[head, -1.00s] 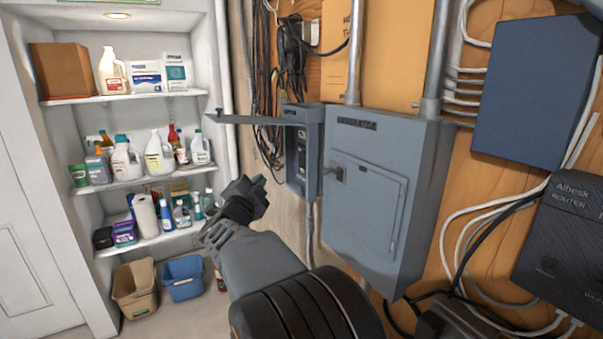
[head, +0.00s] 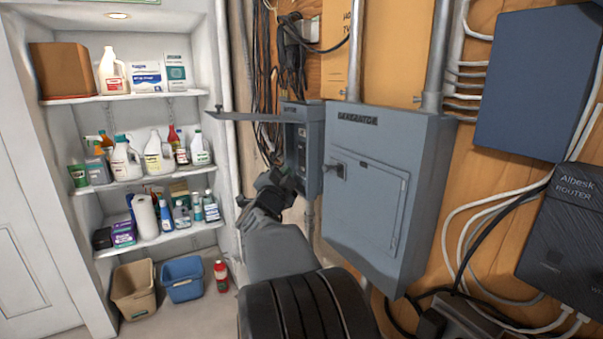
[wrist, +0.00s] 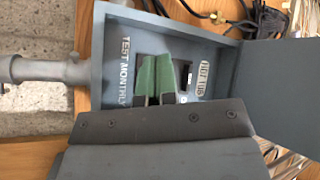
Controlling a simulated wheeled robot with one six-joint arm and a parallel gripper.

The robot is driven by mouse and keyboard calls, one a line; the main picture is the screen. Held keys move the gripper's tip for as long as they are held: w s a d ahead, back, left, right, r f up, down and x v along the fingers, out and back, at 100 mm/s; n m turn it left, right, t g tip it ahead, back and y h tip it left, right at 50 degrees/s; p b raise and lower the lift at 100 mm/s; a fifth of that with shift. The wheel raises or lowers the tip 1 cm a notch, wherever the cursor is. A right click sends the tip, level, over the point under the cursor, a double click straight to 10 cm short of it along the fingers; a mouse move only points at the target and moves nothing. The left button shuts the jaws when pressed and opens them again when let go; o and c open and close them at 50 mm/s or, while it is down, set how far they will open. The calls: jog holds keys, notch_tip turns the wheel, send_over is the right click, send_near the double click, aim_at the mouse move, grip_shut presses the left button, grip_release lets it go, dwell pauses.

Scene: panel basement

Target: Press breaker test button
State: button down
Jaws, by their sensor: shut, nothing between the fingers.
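A small grey breaker box (head: 308,132) hangs on the wall left of the large grey panel marked GENERATOR, its lid (head: 250,116) swung open to the left. The box also shows in the wrist view (wrist: 112,40), turned sideways, with a TEST MONTHLY label (wrist: 124,72) and a dark switch (wrist: 184,75) inside. My gripper (head: 277,178) is shut and empty, just in front of the lower part of the box. Its green fingertips (wrist: 154,72) overlap the box's inner face in the wrist view. I see no test button; the fingers hide part of that face. Contact cannot be told.
The generator panel (head: 375,195) stands close on the right of my arm. The open lid (wrist: 275,85) fills the right side of the wrist view. A conduit (wrist: 40,68) runs from the box. Shelves with bottles (head: 150,185) stand at the left.

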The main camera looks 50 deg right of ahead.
jog(key=shift+s+d, duration=0.25)
jog(key=shift+d, duration=0.25)
jog(key=shift+d+b, duration=0.15)
jog(key=shift+b, duration=0.2)
dwell(1.6)
jog(key=shift+s+d, duration=0.15)
jog(key=shift+d, duration=0.1)
jog(key=shift+s+d+b, duration=0.1)
jog(key=shift+d+b, duration=0.05)
jog(key=shift+b, duration=0.15)
dwell(0.3)
jog(key=shift+s+d+r, duration=0.1)
jog(key=shift+s+r, duration=0.05)
jog(key=shift+r, duration=0.15)
dwell(0.9)
jog(key=shift+a+f+b, duration=0.2)
jog(key=shift+a+b, duration=0.05)
jog(key=shift+b, duration=0.1)
dwell(0.4)
jog(key=shift+w+a+f+p, duration=0.1)
jog(key=shift+w+a, duration=0.3)
jog(key=shift+a, duration=0.35)
jog(key=shift+w+a+r+p, duration=0.15)
jog(key=shift+w+a, duration=0.2)
jog(key=shift+a, duration=0.45)
jog(key=shift+w+a+f+p, duration=0.15)
jog(key=shift+w+a, duration=0.25)
jog(key=shift+a, duration=0.35)
jog(key=shift+w, duration=0.1)
